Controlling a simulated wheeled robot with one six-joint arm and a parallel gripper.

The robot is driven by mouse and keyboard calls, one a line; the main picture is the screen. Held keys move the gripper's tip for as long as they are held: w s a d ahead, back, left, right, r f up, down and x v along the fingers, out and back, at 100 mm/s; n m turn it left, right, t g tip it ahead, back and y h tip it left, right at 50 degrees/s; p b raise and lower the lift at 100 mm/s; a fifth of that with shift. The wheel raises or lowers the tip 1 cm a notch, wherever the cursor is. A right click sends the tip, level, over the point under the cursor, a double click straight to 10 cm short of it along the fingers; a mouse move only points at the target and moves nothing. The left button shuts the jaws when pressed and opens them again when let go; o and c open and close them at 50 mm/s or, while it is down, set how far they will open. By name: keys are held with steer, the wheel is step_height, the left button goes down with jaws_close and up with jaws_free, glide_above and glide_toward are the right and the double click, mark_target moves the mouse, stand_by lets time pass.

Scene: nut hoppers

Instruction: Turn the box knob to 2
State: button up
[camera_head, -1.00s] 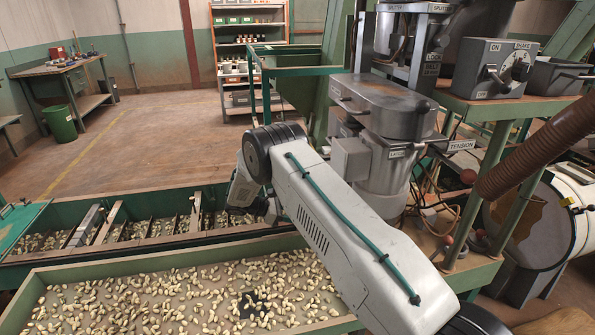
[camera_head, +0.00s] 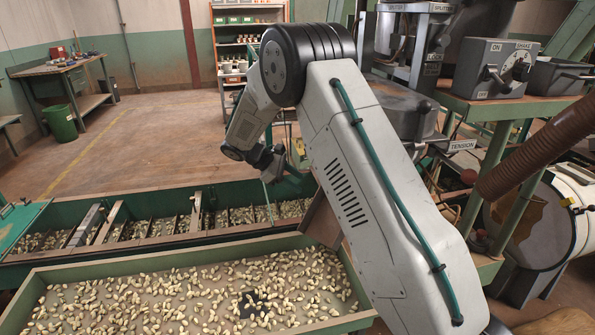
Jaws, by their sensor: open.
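The grey control box (camera_head: 492,68) stands on a green shelf at the right, with labels "ON" and "SHAKE" on it. A pale round dial with a dark knob (camera_head: 520,68) is on its front right. A small lever sits left of the dial, under "ON". My gripper (camera_head: 284,168) is small and partly turned away, left of the middle, above the long green trough. It is open, with nothing seen in it, far to the left of the box and apart from it.
A green-edged tray (camera_head: 120,268) of pale nuts lies in front, with a slatted trough behind it. Grey machinery (camera_head: 400,105) behind my arm and a ribbed brown hose (camera_head: 545,145) stand near the box. A grey bin (camera_head: 552,76) adjoins it.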

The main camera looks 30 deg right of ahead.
steer(key=s+r+m+y, duration=0.1)
steer(key=s+r, duration=0.2)
steer(key=r, duration=0.2)
steer(key=shift+s+a+r, duration=0.3)
steer(key=shift+s+a, duration=0.05)
steer(key=shift+a, duration=0.1)
